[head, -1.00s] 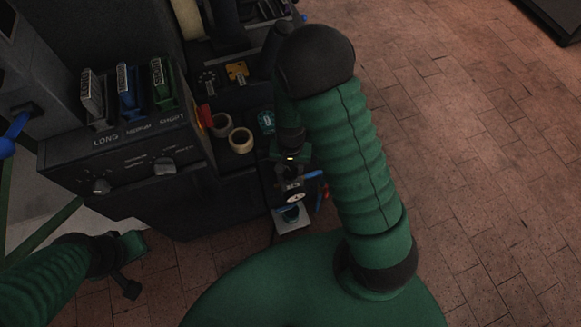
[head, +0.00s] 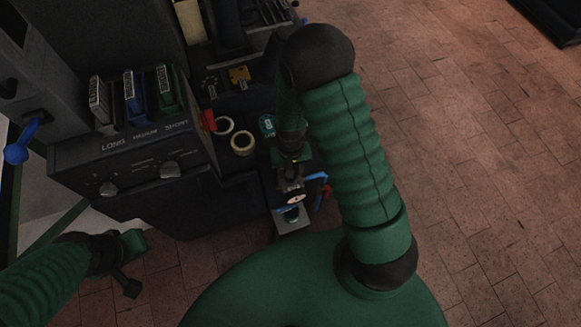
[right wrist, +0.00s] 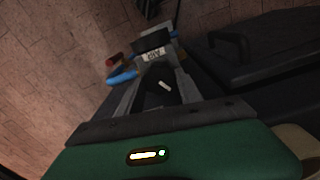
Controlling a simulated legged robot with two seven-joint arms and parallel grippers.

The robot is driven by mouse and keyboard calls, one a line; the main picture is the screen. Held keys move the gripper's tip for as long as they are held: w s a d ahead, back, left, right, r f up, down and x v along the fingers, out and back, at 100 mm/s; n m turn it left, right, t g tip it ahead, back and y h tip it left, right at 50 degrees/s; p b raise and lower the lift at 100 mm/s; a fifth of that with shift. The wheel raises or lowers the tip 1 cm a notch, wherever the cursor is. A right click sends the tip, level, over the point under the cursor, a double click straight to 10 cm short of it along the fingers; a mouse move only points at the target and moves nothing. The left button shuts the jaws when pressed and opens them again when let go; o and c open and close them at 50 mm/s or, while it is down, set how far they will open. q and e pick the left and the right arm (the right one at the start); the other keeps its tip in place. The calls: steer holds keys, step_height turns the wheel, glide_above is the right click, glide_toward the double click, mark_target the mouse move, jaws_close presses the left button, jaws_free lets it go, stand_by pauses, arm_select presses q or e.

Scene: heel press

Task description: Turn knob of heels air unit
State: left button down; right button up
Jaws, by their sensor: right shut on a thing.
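The heels air unit shows in the head view (head: 291,214) at the front right of the dark machine, and its AIR label faces the right wrist camera (right wrist: 153,54). Its black knob (right wrist: 161,86), with a white mark, sits between the grey fingers of my right gripper (right wrist: 160,92). My right gripper (head: 291,183) is shut on the knob; in the head view it partly covers the unit. My left gripper (head: 128,283) is low at the left, apart from the machine; its jaw opening is too unclear to tell.
A control panel (head: 140,170) with knobs and LONG, MEDIUM and SHORT labels stands at the left. Two tape rolls (head: 242,143) lie beside the unit. A blue lever (head: 316,177) is close to my right gripper. The brick floor (head: 480,170) at the right is open.

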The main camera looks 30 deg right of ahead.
steer(key=shift+s+n+p, duration=0.1)
steer(key=shift+n+p, duration=0.8)
steer(key=shift+n, duration=0.6)
steer(key=o, duration=1.4)
steer(key=shift+c, duration=0.2)
step_height(320, 180, up, 12)
steer(key=p, duration=0.3)
steer(key=shift+p, duration=0.4)
